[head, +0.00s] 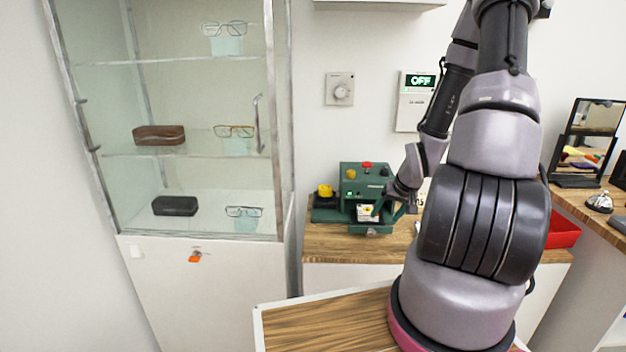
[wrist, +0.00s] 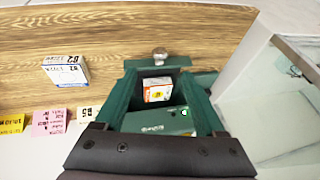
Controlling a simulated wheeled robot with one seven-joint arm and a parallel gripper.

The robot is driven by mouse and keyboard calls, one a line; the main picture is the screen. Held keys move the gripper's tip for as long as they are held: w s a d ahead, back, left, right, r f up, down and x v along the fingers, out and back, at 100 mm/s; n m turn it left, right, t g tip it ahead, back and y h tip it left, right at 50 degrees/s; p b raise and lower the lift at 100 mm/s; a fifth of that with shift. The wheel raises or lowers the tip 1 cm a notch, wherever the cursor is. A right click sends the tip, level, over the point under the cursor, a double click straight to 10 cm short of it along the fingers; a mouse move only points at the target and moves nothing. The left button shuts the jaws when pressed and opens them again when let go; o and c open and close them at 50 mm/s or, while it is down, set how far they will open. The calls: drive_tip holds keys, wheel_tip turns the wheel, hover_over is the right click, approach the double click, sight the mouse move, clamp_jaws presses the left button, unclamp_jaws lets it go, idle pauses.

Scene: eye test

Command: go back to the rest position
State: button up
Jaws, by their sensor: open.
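My gripper (head: 388,207) is at the green machine (head: 364,180) on the wooden counter, above and beside its front tray. It is open. In the wrist view the dark gripper body crosses the bottom, and the tray lies in front of it. A small white and orange carton (wrist: 157,89) lies in the tray, between the green sides, and it also shows in the head view (head: 366,212). The carton appears apart from my gripper. My arm reaches down from the top right and covers part of the counter in the head view.
A glass cabinet (head: 268,185) with glasses and cases stands left. A red tray (head: 563,231) is partly behind my arm. A white and blue box (wrist: 66,70) and several coloured labels lie on the counter. A mirror (head: 590,142) and a bell (head: 600,201) stand right.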

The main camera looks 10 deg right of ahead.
drive_tip(key=s+a+r+h, duration=0.1)
drive_tip(key=a+r, duration=0.1)
drive_tip(key=r, duration=0.9)
drive_tip(key=a+r+h, duration=0.1)
drive_tip(key=a+r, duration=0.1)
drive_tip(key=r, duration=0.9)
drive_tip(key=s+a+r+t+y, duration=0.1)
drive_tip(key=s+a+r, duration=0.4)
drive_tip(key=s+r, duration=0.2)
drive_tip(key=s+a+r+t+y, duration=0.1)
drive_tip(key=s+a+r+y, duration=0.1)
drive_tip(key=s+a+r, duration=0.4)
drive_tip(key=v, duration=0.4)
drive_tip(key=shift+a+r, duration=0.35)
drive_tip(key=shift+r, duration=0.2)
